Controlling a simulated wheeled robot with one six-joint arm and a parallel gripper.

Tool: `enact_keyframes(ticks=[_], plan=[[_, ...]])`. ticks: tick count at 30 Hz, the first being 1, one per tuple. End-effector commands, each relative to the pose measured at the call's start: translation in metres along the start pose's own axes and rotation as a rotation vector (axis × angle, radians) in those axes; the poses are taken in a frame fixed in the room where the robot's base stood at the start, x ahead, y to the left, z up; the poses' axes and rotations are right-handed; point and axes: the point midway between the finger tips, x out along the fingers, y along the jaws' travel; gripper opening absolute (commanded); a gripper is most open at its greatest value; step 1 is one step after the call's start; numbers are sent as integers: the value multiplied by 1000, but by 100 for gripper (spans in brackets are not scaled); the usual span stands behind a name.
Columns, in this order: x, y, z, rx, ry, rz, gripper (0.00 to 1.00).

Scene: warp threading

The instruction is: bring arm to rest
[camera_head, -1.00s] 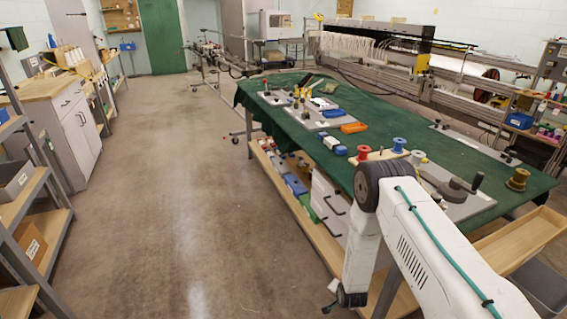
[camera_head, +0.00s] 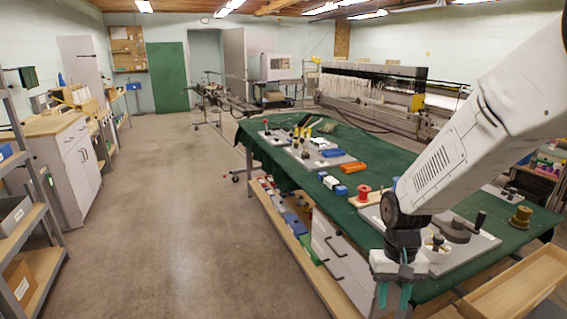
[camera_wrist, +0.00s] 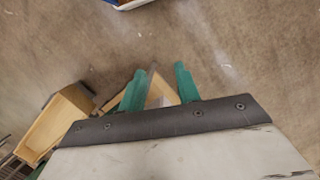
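My gripper (camera_head: 393,298) hangs at the lower right in the head view, pointing down in front of the near edge of the green-covered table (camera_head: 290,150). Its two teal fingers also show in the wrist view (camera_wrist: 160,84). They stand apart, with floor and a pale wooden edge visible beyond the gap and nothing held. My white arm comes down from the upper right of the head view and hides part of the table's right side.
A wooden tray (camera_head: 520,285) stands at the lower right. White drawers (camera_head: 335,250) sit under the table. The floor aisle (camera_head: 190,220) to the left is clear.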

Motion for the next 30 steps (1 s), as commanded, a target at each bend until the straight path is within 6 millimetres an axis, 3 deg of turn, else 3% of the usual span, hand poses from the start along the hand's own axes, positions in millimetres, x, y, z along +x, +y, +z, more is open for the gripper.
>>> enact_keyframes(ticks=[1,6,15,21,30], plan=[[-18,4,18,-16,-3,1,33],[-61,16,81,-69,-27,6,33],[-109,33,174,-100,38,8,33],[-130,40,207,-87,193,2,33],[-150,41,221,-74,323,-5,33]])
